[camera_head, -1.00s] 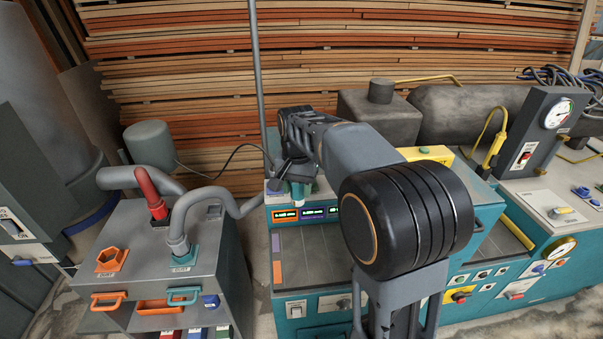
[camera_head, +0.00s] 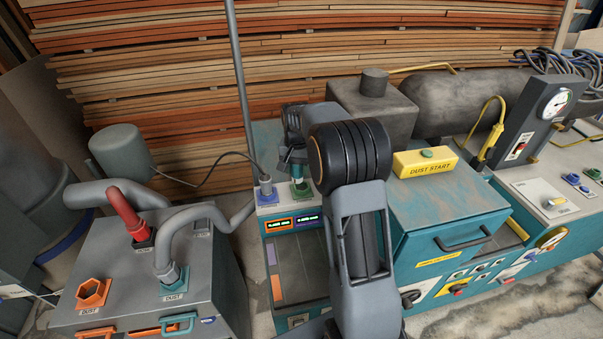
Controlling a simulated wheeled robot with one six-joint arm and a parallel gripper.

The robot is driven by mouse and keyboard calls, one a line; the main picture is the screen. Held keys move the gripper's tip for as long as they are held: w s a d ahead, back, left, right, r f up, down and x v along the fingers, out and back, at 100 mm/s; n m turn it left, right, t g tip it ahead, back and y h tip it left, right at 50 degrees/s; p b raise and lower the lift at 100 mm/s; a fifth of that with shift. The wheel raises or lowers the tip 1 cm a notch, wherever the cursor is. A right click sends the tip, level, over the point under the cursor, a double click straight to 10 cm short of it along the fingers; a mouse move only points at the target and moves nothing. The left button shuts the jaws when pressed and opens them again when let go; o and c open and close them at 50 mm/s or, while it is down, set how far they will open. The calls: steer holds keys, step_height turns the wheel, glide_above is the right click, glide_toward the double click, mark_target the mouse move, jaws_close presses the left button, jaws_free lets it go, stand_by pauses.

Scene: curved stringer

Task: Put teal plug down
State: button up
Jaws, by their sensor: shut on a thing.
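The teal plug (camera_head: 298,173) is small and mostly hidden by my gripper (camera_head: 297,163), which is shut on it. The plug points down over a green square socket (camera_head: 302,192) on top of the teal-fronted machine. I cannot tell whether the plug touches the socket or hovers just above it. My own arm hides what lies to the right of the gripper.
A grey plug with a black cable (camera_head: 265,186) stands in a blue socket just left of the gripper. A grey cabinet (camera_head: 205,258) with a red hose and grey hoses stands at left. A yellow dust start box (camera_head: 425,163) is at right.

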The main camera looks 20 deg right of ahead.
mark_target(301, 170)
steer(key=shift+w+d+f+p, duration=0.15)
steer(key=shift+w+d+f, duration=0.2)
steer(key=shift+f, duration=0.25)
steer(key=shift+w+d+f+p, duration=0.25)
steer(key=shift+d+f, duration=0.15)
steer(key=shift+f, duration=0.15)
steer(key=shift+w+d+f+p, duration=0.1)
steer(key=shift+w+d+f, duration=0.25)
steer(key=shift+f, duration=0.25)
steer(key=shift+d+f+p, duration=0.1)
steer(key=shift+f+p, duration=0.2)
steer(key=shift+f, duration=1.35)
steer(key=shift+c, duration=0.4)
steer(key=o, duration=1.1)
steer(key=shift+c, duration=0.2)
